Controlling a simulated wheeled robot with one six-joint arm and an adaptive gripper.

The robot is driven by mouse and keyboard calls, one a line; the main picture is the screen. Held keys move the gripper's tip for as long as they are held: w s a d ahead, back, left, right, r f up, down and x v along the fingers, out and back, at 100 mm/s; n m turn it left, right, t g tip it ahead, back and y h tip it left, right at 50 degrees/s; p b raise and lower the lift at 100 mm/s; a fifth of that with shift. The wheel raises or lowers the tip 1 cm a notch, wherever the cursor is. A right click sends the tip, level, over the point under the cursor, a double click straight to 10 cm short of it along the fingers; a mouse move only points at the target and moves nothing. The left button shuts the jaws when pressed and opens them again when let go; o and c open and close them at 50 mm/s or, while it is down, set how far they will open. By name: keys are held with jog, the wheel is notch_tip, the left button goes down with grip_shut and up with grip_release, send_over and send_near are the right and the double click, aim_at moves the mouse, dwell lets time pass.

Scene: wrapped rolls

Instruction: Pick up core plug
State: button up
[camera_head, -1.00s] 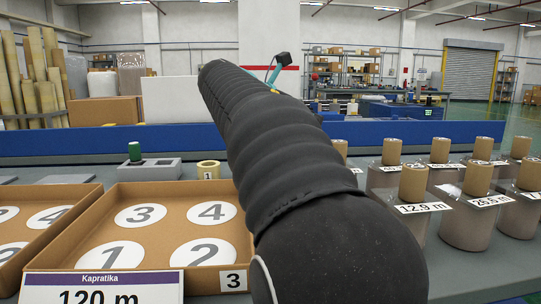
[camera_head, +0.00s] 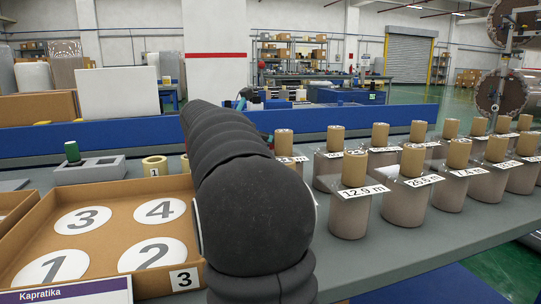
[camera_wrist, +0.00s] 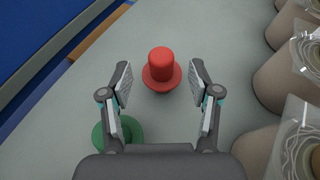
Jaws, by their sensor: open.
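A red core plug (camera_wrist: 161,64) with a wide round flange stands upright on the grey table in the wrist view. My gripper (camera_wrist: 161,82) is open, with one finger on each side of the plug's near part. The fingers appear apart from it, and nothing is held. A green plug (camera_wrist: 126,130) is at the lower left, partly hidden by my left finger. In the head view my arm hides the gripper, and I cannot make out the red plug.
Several wrapped rolls (camera_head: 349,215) with labels stand right of my arm; others edge the wrist view's right side (camera_wrist: 285,85). A cardboard tray (camera_head: 105,237) with numbered circles is at the left. A small yellow ring (camera_head: 155,168) sits behind it. A blue rail (camera_head: 350,119) runs along the back.

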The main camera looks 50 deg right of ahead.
jog(key=x, duration=0.5)
jog(key=shift+w, duration=0.1)
jog(key=c, duration=1.2)
